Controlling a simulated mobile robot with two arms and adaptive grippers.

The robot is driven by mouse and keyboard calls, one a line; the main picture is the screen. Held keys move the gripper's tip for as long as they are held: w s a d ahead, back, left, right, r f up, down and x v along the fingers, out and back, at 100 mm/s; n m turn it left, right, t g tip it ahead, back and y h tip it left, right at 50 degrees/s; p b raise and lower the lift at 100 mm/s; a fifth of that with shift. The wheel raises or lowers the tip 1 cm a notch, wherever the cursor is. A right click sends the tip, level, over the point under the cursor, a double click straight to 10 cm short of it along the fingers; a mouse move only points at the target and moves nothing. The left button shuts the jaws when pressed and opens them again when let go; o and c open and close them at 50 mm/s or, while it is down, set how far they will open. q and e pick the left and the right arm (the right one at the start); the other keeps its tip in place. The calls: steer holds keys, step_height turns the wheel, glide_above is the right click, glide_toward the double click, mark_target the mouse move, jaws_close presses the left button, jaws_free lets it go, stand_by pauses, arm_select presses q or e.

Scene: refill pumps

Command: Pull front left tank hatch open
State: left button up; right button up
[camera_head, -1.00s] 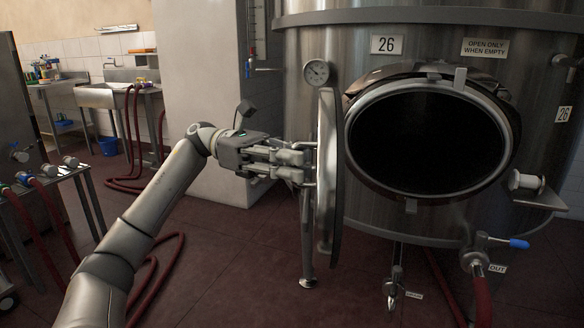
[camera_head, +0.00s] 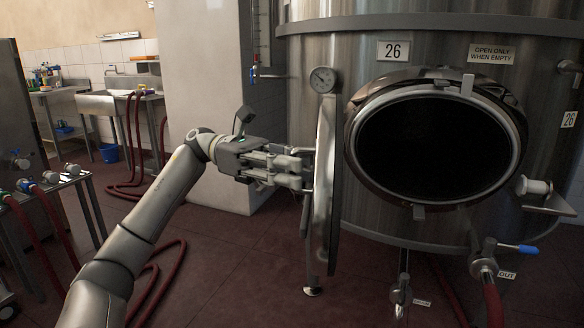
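The tank hatch (camera_head: 324,180) stands swung out to the left of the round opening (camera_head: 435,148) and shows nearly edge-on. The opening in the steel tank 26 (camera_head: 350,60) is uncovered and dark inside. My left gripper (camera_head: 300,171) comes in from the left and reaches the hatch's outer face at mid-height. Its fingers are closed around the hatch handle, which they mostly hide. My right gripper is not in view.
A pressure gauge (camera_head: 322,79) sits above the hatch. An outlet valve with a blue handle (camera_head: 528,249) and a red hose are at lower right. A pale pillar (camera_head: 205,100) stands behind my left arm. A bench with valves (camera_head: 50,180) is at left.

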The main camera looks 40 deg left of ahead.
arm_select(q)
steer(key=shift+a, duration=0.15)
steer(key=s+a, duration=0.1)
steer(key=a, duration=1)
steer(key=shift+s+a, duration=0.35)
